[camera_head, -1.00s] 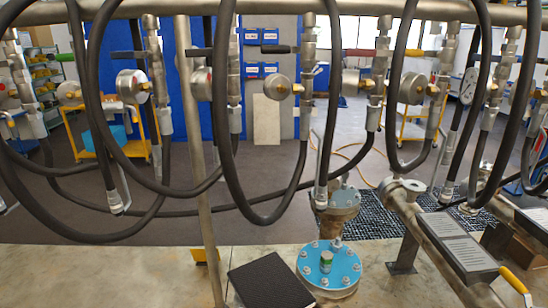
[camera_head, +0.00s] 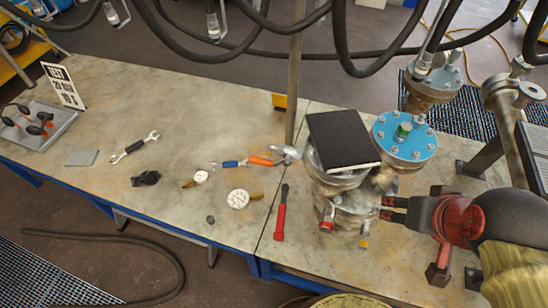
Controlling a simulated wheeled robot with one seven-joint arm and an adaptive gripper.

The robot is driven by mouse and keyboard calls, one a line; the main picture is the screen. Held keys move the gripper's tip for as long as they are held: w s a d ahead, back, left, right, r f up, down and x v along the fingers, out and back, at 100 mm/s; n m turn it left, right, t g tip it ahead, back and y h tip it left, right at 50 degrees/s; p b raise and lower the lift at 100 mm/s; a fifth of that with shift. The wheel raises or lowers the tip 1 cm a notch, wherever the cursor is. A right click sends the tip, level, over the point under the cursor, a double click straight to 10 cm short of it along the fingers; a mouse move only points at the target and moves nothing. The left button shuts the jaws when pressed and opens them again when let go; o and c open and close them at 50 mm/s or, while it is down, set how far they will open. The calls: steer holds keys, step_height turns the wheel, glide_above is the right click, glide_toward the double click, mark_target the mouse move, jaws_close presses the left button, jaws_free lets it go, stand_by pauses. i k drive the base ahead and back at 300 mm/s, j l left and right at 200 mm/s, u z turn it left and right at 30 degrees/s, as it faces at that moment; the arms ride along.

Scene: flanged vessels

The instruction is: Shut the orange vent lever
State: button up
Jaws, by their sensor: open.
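I cannot make out an orange vent lever for certain in the head view. A metal flanged vessel (camera_head: 348,205) stands at the table's right part, with a black book-like object lying tilted on its top. A small red-orange handle (camera_head: 327,220) sticks out at the vessel's front left, and a small yellow piece (camera_head: 364,241) shows low at its front. My gripper (camera_head: 388,208) reaches in from the right, its dark fingers open and pointing left at the vessel's right side. Whether they touch it cannot be told.
A blue-topped flange (camera_head: 404,136) stands behind the vessel, with pipes to the right. Left of it lie a red-handled tool (camera_head: 281,212), a hammer (camera_head: 285,153), gauges (camera_head: 238,199) and a wrench (camera_head: 135,146). A grey tray (camera_head: 40,125) sits far left. Black hoses hang overhead.

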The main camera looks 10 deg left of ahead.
mark_target(257, 160)
steer(key=u, duration=1.15)
steer(key=k+j+u, duration=0.4)
steer(key=i+l, duration=0.05)
steer(key=l, duration=0.05)
